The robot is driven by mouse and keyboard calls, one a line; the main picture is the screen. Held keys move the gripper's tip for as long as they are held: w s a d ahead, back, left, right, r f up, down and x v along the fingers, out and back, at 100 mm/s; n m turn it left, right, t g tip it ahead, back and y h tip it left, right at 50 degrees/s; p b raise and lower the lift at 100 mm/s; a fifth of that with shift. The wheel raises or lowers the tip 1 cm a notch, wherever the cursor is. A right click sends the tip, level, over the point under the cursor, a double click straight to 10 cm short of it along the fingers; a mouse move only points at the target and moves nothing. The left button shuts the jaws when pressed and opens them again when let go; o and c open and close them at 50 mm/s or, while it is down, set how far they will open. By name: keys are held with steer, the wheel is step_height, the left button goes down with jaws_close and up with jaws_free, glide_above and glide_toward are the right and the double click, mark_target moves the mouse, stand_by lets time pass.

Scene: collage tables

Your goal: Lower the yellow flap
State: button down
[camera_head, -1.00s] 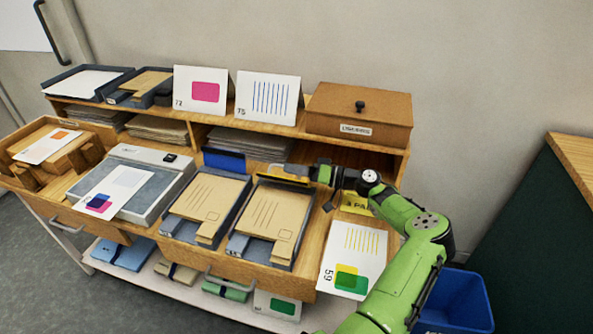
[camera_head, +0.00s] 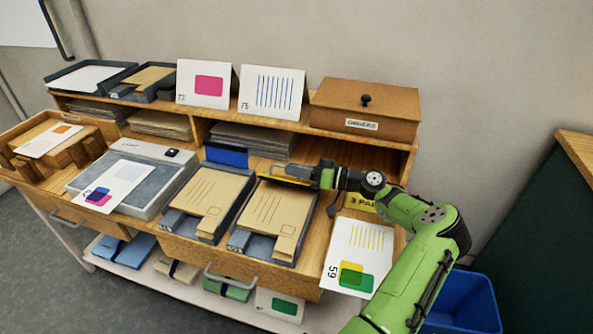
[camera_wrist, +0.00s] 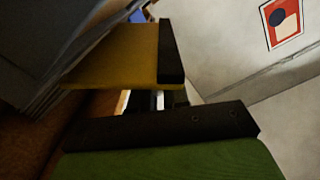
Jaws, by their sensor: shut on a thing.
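The yellow flap (camera_head: 284,180) is at the back edge of the right-hand grey tray (camera_head: 303,228), which holds a tan envelope (camera_head: 272,214). The flap shows as a thin yellow strip under a dark edge, tilted over the back of the envelope. My gripper (camera_head: 314,177) is shut on the flap, at its right end. In the wrist view the flap (camera_wrist: 115,57) is a broad yellow panel beside my dark fingers. The exact contact is hard to see there.
A blue flap (camera_head: 226,155) stands upright on the neighbouring tray with another envelope (camera_head: 209,195). A wooden box (camera_head: 364,108) sits on the shelf above my gripper. A card marked 59 (camera_head: 354,250) lies right of the tray. A blue bin (camera_head: 465,300) stands at lower right.

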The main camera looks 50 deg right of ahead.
steer(key=shift+d, duration=0.15)
steer(key=c, duration=1.2)
jaws_free()
steer(key=shift+d+f, duration=0.1)
step_height(320, 180, up, 10)
steer(key=p, duration=0.3)
